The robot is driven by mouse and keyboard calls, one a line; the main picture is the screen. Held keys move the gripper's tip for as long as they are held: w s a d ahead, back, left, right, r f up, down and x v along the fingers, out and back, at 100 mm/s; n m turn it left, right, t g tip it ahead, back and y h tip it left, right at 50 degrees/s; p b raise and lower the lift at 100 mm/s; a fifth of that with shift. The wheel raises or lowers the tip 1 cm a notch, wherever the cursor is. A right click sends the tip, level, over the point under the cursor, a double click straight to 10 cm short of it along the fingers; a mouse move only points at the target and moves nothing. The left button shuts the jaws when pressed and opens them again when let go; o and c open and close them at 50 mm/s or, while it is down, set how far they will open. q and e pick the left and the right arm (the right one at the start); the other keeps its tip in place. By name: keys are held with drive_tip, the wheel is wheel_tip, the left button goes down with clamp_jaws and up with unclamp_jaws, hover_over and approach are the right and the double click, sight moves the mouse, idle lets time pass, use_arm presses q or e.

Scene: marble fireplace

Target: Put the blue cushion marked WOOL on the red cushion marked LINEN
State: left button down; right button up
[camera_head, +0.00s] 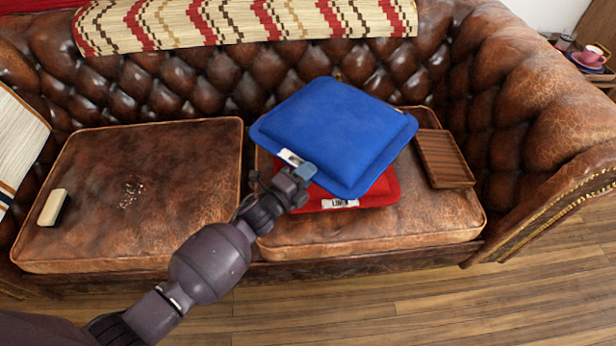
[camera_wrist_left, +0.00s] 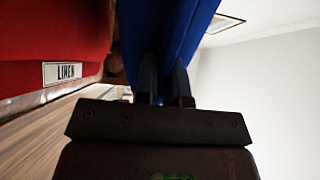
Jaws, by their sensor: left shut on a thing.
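The blue cushion (camera_head: 335,130) is held by its near edge in my left gripper (camera_head: 296,180), which is shut on it beside the white tag. It is over the red cushion (camera_head: 372,194) and hides most of it. The red cushion lies on the right seat of the sofa, its LINEN tag (camera_head: 340,203) facing the front. In the left wrist view the blue cushion (camera_wrist_left: 165,35) runs between the fingers, and the red cushion (camera_wrist_left: 55,30) with its LINEN tag shows at the left, apart from the blue one there. The right gripper is out of view.
The brown leather sofa has a free left seat (camera_head: 150,180) with a cream-and-black block (camera_head: 53,207) and some crumbs (camera_head: 130,193). A slatted wooden tray (camera_head: 444,158) lies right of the cushions. A patterned throw (camera_head: 240,20) covers the backrest. A pink cup (camera_head: 592,54) stands at the far right.

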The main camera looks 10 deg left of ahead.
use_arm(q)
drive_tip(key=shift+f, duration=0.9)
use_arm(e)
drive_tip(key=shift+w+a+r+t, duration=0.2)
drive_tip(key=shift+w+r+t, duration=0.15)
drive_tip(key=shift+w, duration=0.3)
use_arm(q)
drive_tip(key=shift+f+b, duration=0.3)
drive_tip(key=c, duration=1.2)
unclamp_jaws()
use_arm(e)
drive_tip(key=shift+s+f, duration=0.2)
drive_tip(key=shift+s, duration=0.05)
use_arm(q)
drive_tip(key=p+v, duration=0.2)
drive_tip(key=v, duration=1)
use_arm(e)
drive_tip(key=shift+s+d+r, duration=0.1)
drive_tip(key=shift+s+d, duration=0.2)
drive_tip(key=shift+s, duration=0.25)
